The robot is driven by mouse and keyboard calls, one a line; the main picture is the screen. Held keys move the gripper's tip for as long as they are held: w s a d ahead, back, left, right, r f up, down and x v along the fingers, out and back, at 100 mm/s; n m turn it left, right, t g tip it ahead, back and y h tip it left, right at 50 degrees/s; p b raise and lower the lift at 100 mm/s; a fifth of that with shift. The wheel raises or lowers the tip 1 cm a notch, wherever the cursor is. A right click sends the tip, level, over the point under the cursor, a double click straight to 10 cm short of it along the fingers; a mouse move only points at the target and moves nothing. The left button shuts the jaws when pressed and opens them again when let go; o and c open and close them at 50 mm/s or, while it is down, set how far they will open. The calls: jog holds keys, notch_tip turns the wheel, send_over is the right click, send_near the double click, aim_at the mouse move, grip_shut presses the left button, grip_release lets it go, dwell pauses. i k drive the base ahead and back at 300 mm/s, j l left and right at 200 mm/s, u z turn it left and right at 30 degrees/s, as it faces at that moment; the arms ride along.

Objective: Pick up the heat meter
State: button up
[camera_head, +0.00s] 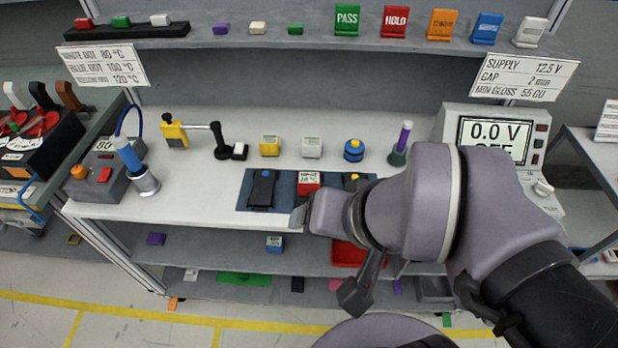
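Small boxy devices stand on the white bench, and their labels are too small to read surely. A red box with a white labelled face (308,181) sits on the dark blue mat (284,207), between a black device (262,188) and a partly hidden yellow and black item (354,181). I cannot tell for sure which device is the heat meter. My gripper (301,213) is at the mat's front edge, just in front of the red box and apart from it as far as I can see. Its fingers are mostly hidden by its own body, so its opening is unclear.
A soldering station (105,168) is left, a 0.0 V supply (491,137) right. The bench's left front is clear.

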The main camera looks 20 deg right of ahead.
aim_at(308, 183)
jog(key=i+j+z, duration=0.15)
jog(key=j, duration=0.15)
jog(key=i+j+z, duration=0.2)
jog(key=j+z, duration=0.15)
jog(key=j, duration=0.3)
jog(key=i+j+z, duration=0.15)
jog(key=j, duration=0.2)
